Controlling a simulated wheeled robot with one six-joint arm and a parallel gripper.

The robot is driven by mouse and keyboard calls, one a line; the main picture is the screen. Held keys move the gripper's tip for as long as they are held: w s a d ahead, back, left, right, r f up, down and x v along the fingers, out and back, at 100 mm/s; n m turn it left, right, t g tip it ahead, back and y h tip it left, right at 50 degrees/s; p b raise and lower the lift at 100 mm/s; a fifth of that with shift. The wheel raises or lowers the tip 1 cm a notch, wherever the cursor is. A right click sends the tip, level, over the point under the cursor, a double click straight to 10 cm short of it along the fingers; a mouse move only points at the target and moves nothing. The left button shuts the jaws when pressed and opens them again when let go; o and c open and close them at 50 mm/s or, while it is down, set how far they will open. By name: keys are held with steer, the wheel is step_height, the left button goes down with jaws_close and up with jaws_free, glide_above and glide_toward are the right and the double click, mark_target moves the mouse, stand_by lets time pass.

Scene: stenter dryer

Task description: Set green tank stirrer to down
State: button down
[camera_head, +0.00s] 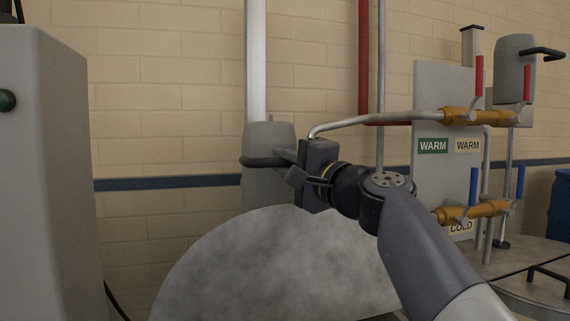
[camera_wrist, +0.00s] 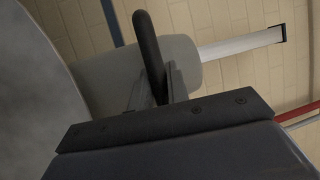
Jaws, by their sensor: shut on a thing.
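A grey stirrer head (camera_head: 268,132) with a dark bar handle (camera_head: 258,162) stands at a pale vertical post (camera_head: 255,60), left of centre in the head view. My gripper (camera_head: 285,157) reaches it from the right and is shut on the handle. In the wrist view the dark handle (camera_wrist: 148,42) lies between the fingers, in front of the grey head (camera_wrist: 185,62). The stirrer's lower part is hidden behind a large grey disc. A second grey stirrer head (camera_head: 513,72) with its own dark handle (camera_head: 543,51) sits higher, at the right.
The large grey disc (camera_head: 265,265), like a raised lid, stands just below my gripper. A grey cabinet (camera_head: 45,180) is at the left. Pipes with red and blue valve levers (camera_head: 473,187) and a panel labelled WARM and COLD (camera_head: 430,90) stand at the right.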

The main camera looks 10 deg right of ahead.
steer(key=shift+f+b, duration=0.6)
steer(key=shift+f, duration=0.45)
steer(key=shift+w+f, duration=0.1)
steer(key=c, duration=1.4)
jaws_free()
steer(key=shift+o, duration=0.2)
steer(key=shift+s+d, duration=0.1)
steer(key=shift+s, duration=0.1)
steer(key=b+v, duration=0.1)
steer(key=v, duration=0.9)
steer(key=shift+s, duration=0.2)
steer(key=shift+w, duration=0.1)
